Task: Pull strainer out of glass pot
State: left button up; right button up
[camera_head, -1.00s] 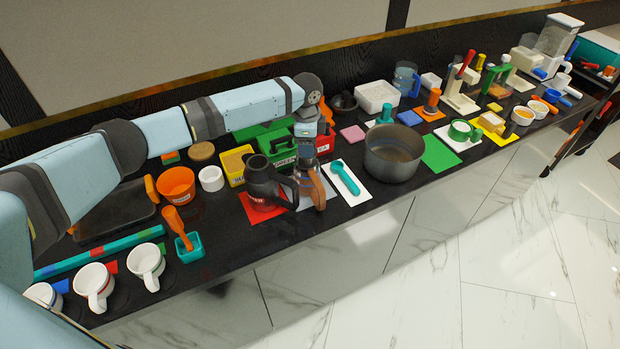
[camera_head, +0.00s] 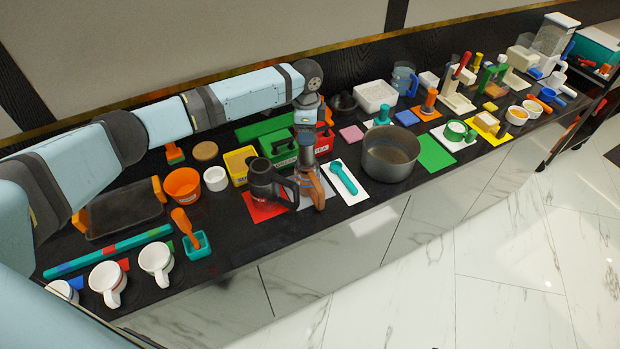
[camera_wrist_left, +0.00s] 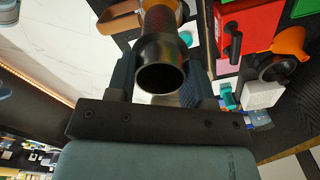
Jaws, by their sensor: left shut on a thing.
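The glass pot stands on a grey mat (camera_head: 330,192) on the black counter, mostly hidden under my left gripper (camera_head: 307,150) in the head view. Its brown handle (camera_head: 317,188) shows at the front. In the wrist view, my left gripper (camera_wrist_left: 162,85) is shut on the strainer's dark round collar (camera_wrist_left: 160,55), with the fingers on either side. The strainer's narrower, mesh-like body (camera_wrist_left: 161,20) extends away from the collar towards the pot. I cannot tell how much of it is inside the glass. My right gripper is not in view.
A dark jug (camera_head: 262,178) on a red mat stands close on the left. A teal scoop (camera_head: 344,178) lies on a white mat at right, before a large metal pot (camera_head: 390,155). Green and red boxes (camera_head: 323,142) stand behind. The counter's front edge is near.

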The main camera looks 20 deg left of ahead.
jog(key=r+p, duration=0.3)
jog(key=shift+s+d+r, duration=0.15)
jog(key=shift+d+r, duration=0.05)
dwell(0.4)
